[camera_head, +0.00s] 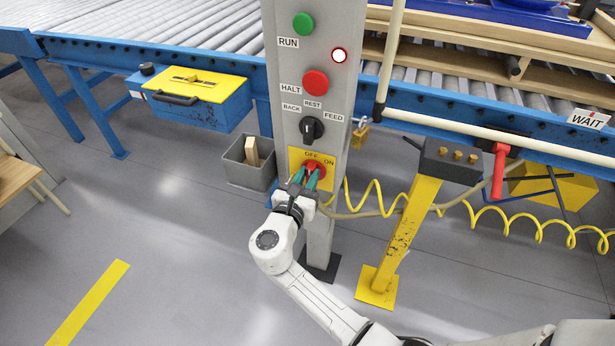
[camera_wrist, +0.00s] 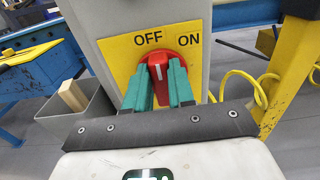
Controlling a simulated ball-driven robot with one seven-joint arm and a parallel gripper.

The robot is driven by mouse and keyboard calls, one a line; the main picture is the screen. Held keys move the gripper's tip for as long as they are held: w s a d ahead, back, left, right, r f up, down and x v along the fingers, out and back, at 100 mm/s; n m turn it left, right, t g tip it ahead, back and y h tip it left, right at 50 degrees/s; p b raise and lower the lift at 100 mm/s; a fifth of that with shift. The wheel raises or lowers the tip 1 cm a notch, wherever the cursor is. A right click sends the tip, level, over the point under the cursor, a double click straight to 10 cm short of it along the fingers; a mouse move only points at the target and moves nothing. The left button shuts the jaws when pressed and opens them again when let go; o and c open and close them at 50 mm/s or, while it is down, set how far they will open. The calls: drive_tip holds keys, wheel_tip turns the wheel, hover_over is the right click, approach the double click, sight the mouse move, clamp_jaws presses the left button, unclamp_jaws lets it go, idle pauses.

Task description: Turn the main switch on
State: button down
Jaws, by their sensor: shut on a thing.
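The main switch is a red rotary knob (camera_head: 315,167) on a yellow plate (camera_head: 296,156) marked OFF and ON, low on the grey post. In the wrist view the knob (camera_wrist: 159,80) has a white mark that points nearly straight up, towards OFF on the upper left of the plate; ON is at the upper right. My gripper (camera_head: 307,176) has its green fingers on either side of the knob's raised grip and is shut on it. In the wrist view the fingers (camera_wrist: 160,72) hide the knob's sides.
Above on the post (camera_head: 347,135) are a black selector (camera_head: 311,129), a red HALT button (camera_head: 315,83) and a green RUN button (camera_head: 303,24). A grey bin (camera_head: 248,172) stands at left. A yellow stand (camera_head: 408,225) and coiled yellow hose (camera_head: 486,224) are at right.

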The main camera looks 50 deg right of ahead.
drive_tip(key=shift+f+m+b, duration=0.1)
drive_tip(key=shift+m+b, duration=0.2)
drive_tip(key=shift+m, duration=0.1)
drive_tip(key=shift+s+d+f+m+b, duration=0.1)
drive_tip(key=shift+s+f+m+b, duration=0.15)
drive_tip(key=shift+m+b, duration=1.6)
drive_tip(key=shift+s+d+f+m+b, duration=0.1)
drive_tip(key=shift+s+m+b, duration=0.15)
drive_tip(key=shift+m+b, duration=1.65)
drive_tip(key=shift+s+d+f+m+b, duration=0.2)
drive_tip(key=shift+m+b, duration=0.75)
drive_tip(key=shift+m, duration=1.8)
drive_tip(key=shift+s+a, duration=0.1)
drive_tip(key=shift+a, duration=0.05)
drive_tip(key=c, duration=1)
unclamp_jaws()
drive_tip(key=shift+o, duration=0.2)
